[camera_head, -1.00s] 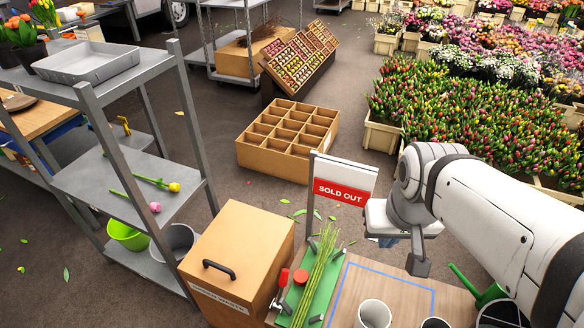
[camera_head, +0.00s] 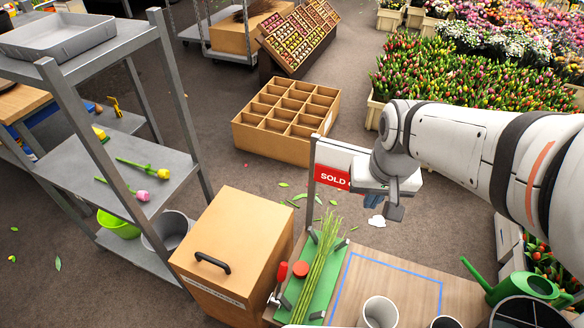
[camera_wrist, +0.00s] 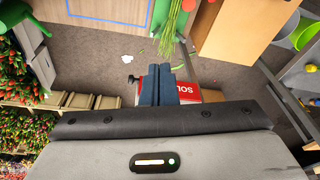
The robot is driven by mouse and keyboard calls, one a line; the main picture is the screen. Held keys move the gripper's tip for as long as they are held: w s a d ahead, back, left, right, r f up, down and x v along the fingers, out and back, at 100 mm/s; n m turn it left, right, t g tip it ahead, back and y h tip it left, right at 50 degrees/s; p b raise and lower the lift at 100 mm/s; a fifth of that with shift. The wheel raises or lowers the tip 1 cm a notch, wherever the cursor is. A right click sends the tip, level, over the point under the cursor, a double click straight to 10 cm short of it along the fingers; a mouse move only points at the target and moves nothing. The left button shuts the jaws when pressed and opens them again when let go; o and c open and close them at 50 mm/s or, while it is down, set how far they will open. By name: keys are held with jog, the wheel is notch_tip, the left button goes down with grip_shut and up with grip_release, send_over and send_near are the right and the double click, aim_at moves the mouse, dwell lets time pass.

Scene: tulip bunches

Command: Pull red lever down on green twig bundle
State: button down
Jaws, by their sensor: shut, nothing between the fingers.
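The green twig bundle (camera_head: 318,262) lies on a green board (camera_head: 326,279) at the front of the workbench, between short grey posts. The red lever (camera_head: 281,272) stands at the board's left edge, beside a round red knob (camera_head: 300,269). My gripper (camera_head: 371,203) is above and to the right of the bundle, in front of the sold-out sign, apart from bundle and lever. In the wrist view its blue-grey fingers (camera_wrist: 167,74) are together and empty, and the twig bundle (camera_wrist: 177,25) shows beyond them. The lever is not clear in the wrist view.
The SOLD OUT sign (camera_head: 331,178) on its post stands close behind my gripper. A wooden box with a black handle (camera_head: 237,250) is left of the board. A white cup (camera_head: 379,313) and a green watering can (camera_head: 522,287) are on the right. The blue-outlined bench area (camera_head: 385,285) is mostly clear.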

jog(key=w+a+f+g+b, duration=0.1)
jog(key=w+a+f+b, duration=0.3)
jog(key=f, duration=0.6)
jog(key=w+a+f+m+b, duration=0.1)
jog(key=w+a+f+b, duration=0.2)
jog(key=a+f+b, duration=0.5)
jog(key=w+a+f+g+b, duration=0.1)
jog(key=w+a+f+b, duration=0.2)
jog(key=f, duration=0.9)
jog(key=s+a+f+b, duration=0.1)
jog(key=s+a+f, duration=0.1)
jog(key=f, duration=0.6)
jog(key=shift+s+a+f+b, duration=0.2)
jog(key=shift+s+b, duration=0.1)
jog(key=shift+s, duration=0.3)
